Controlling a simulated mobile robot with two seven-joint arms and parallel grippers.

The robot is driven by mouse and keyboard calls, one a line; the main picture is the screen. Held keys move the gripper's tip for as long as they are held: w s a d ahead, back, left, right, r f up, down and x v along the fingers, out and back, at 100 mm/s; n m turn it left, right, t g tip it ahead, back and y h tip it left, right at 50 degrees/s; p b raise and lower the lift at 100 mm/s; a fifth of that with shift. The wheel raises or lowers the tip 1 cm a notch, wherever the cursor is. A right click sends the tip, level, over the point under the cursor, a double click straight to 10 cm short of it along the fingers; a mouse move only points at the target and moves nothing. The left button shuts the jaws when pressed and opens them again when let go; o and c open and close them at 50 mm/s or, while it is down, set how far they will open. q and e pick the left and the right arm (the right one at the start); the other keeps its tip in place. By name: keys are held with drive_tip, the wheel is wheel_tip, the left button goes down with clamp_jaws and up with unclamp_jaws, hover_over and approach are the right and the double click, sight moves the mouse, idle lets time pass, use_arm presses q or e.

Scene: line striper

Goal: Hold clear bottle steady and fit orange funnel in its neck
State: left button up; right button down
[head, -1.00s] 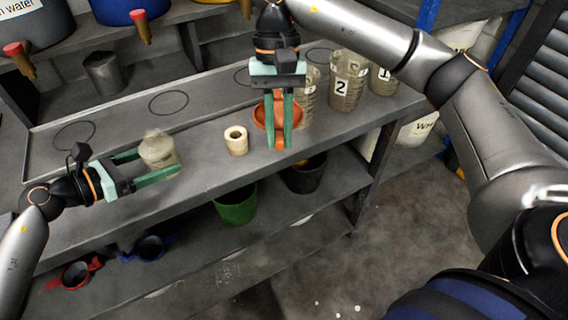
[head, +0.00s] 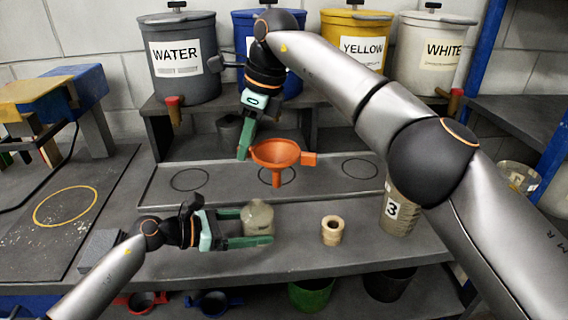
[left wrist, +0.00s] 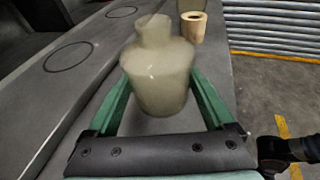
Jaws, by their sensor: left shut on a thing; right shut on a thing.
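The clear bottle (head: 258,217) stands upright near the bench's front edge, its neck up. My left gripper (head: 258,228) is shut around its body from the left. The left wrist view shows the bottle (left wrist: 160,75) between the green fingers, its neck empty. The orange funnel (head: 275,153) is in the air above and slightly right of the bottle, spout down, apart from the neck. My right gripper (head: 247,140) is shut on the funnel's left side; the exact contact at the rim is partly hidden.
A tan ring-shaped roll (head: 332,230) stands right of the bottle. A beaker marked 3 (head: 397,208) is further right, partly behind my right arm. Labelled buckets, such as WATER (head: 184,60), stand on the shelf behind. A tray with drawn circles (head: 190,180) lies behind the bottle.

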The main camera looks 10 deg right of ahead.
drive_tip(key=a+r+m, duration=0.1)
drive_tip(key=m, duration=0.1)
drive_tip(key=a+r+m+t, duration=0.1)
drive_tip(key=a+m, duration=0.1)
drive_tip(key=shift+w+h, duration=0.2)
drive_tip(key=shift+h, duration=0.1)
drive_tip(key=shift+a+f+m, duration=0.1)
drive_tip(key=shift+f+m, duration=0.2)
drive_tip(key=shift+f, duration=1.45)
drive_tip(key=shift+f, duration=2.1)
idle(1.0)
drive_tip(key=shift+f, duration=0.8)
drive_tip(key=c, duration=0.7)
unclamp_jaws()
drive_tip(key=shift+c, duration=0.2)
